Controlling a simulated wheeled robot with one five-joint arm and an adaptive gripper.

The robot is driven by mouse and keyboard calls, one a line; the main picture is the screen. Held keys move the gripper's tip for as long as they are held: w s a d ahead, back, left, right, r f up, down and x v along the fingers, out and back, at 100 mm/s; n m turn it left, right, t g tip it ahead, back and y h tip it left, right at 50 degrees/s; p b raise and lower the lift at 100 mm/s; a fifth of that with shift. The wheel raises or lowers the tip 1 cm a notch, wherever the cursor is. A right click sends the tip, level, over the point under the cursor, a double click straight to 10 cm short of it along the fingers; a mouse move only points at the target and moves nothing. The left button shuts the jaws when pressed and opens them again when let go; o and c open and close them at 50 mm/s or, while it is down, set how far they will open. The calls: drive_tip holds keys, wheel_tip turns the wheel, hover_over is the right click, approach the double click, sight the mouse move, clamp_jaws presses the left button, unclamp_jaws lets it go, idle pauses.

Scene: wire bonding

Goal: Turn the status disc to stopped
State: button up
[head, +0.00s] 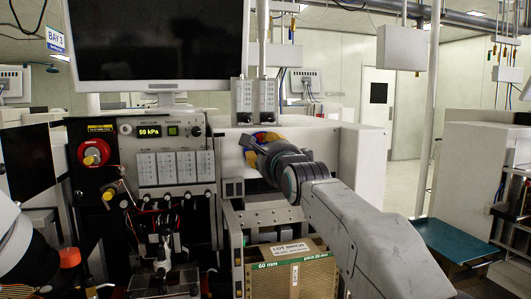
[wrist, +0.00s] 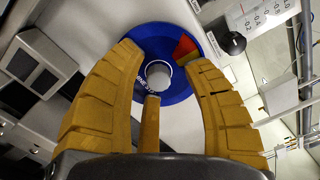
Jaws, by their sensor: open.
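The status disc (wrist: 150,35) is a round blue plate on a pale panel, in the upper middle of the wrist view. I cannot tell whether any finger touches the disc. In the head view my gripper (head: 260,142) is at the white panel and hides most of the disc.
A panel with a red knob (head: 93,153) and a pressure display (head: 149,131) stands at the left. A monitor (head: 155,40) is above. A lot-bench box (head: 291,270) sits below my arm. In the wrist view a black round knob (wrist: 232,43) is close to the right finger.

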drive_tip(key=v, duration=1.2)
idle(0.3)
drive_tip(key=shift+d, duration=0.1)
